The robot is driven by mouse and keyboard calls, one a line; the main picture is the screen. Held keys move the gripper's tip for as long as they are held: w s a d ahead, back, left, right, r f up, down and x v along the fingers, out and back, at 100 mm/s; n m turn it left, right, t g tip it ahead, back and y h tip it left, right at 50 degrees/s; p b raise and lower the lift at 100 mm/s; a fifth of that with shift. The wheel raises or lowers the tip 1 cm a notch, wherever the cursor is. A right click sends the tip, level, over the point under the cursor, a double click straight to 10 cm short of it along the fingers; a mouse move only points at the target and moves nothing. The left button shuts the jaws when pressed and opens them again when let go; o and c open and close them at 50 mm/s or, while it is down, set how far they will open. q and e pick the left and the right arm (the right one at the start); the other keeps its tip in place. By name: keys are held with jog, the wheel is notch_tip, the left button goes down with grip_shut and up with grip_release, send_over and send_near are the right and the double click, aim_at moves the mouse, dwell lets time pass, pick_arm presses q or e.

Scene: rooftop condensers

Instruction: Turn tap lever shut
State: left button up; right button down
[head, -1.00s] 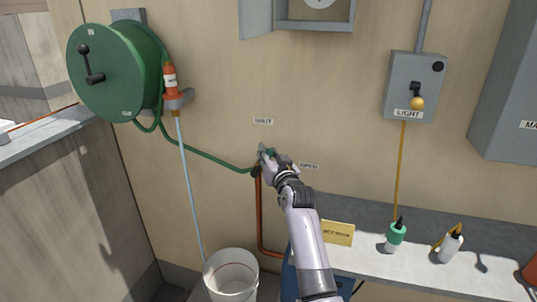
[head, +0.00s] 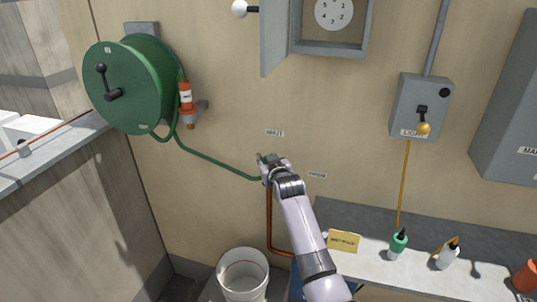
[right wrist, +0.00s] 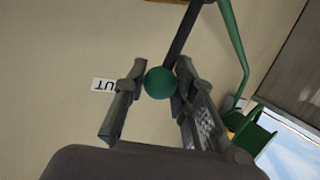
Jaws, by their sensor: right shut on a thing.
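The tap lever is a dark bar with a green ball end (right wrist: 160,83), seen in the right wrist view between the two fingers of my right gripper (right wrist: 157,90). The gripper is shut on the ball. In the head view my right gripper (head: 266,164) is at the tap on the wall and hides most of the tap and lever. The lever end is just below the SHUT label (head: 274,132); the other label (head: 317,175) is to the right. No water comes from the orange nozzle (head: 185,97). My left gripper is not in view.
A green hose reel (head: 135,85) hangs at the left, its hose running to the tap. A copper pipe (head: 269,220) drops below the tap. A white bucket (head: 243,280) stands below. A shelf (head: 400,275) with bottles is at right, under a light switch box (head: 420,105).

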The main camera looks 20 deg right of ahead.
jog(key=shift+w+a, duration=0.1)
jog(key=shift+a, duration=0.05)
dwell(0.4)
jog(key=c, duration=1.3)
grip_release()
jog(key=v, duration=1.2)
jog(key=shift+w+a+r, duration=0.1)
